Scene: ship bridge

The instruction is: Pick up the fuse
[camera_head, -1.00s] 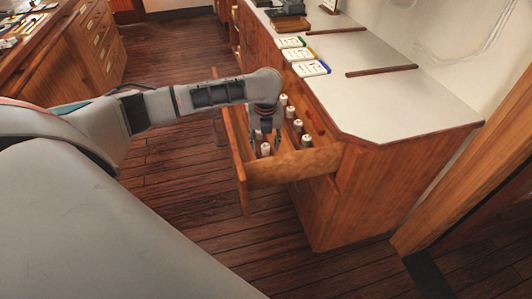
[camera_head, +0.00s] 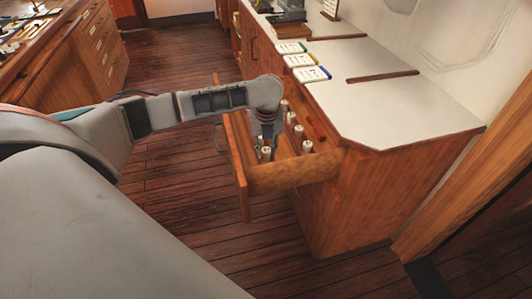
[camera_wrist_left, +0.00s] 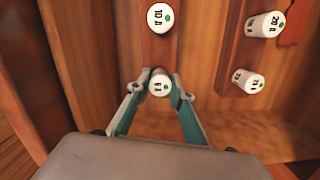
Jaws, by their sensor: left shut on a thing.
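Several white-capped fuses stand upright in the open wooden drawer (camera_head: 292,173). My left gripper (camera_head: 266,145) reaches down into the drawer from above. In the left wrist view, its two teal-sided fingers (camera_wrist_left: 160,88) are shut on a fuse (camera_wrist_left: 159,84) with a white cap and a green dot; its label looks like 6 A. That fuse also shows in the head view (camera_head: 266,154), upright and low in the drawer. A 10 A fuse (camera_wrist_left: 162,18) stands just beyond it, and a 20 A fuse (camera_wrist_left: 265,25) and another fuse (camera_wrist_left: 248,81) stand to the right. My right gripper is out of view.
The drawer's front panel and side walls stand close around the gripper. The white countertop (camera_head: 385,105) above carries labelled cards (camera_head: 307,67) and a dark device (camera_head: 290,15). A second cabinet (camera_head: 75,65) stands at the left. The wooden floor between is clear.

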